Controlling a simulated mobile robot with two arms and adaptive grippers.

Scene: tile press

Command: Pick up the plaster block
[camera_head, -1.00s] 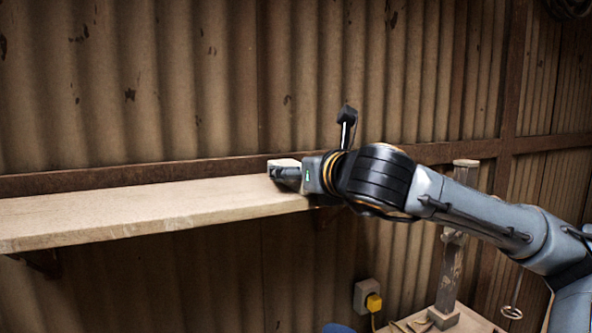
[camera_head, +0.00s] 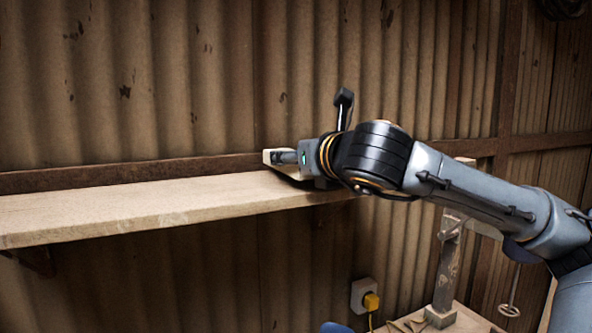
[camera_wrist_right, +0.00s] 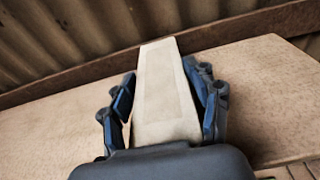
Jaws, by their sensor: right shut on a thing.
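The plaster block (camera_wrist_right: 163,92) is a pale, off-white slab with a shallow recessed face. It lies between the two fingers of my right gripper (camera_wrist_right: 168,98) in the right wrist view, and the fingers are shut on its sides. In the head view only the block's left end (camera_head: 268,157) shows past the right gripper (camera_head: 286,157), at the right end of the wooden shelf; the gripper hides the rest. The block looks tilted and slightly above the shelf there. My left gripper is not in view.
The wooden shelf (camera_head: 130,209) is bare to the left. A rusty rail (camera_head: 120,176) and corrugated wall (camera_head: 190,80) stand close behind. Below are a socket with a yellow plug (camera_head: 371,301) and a wooden post (camera_head: 446,270) on a lower surface.

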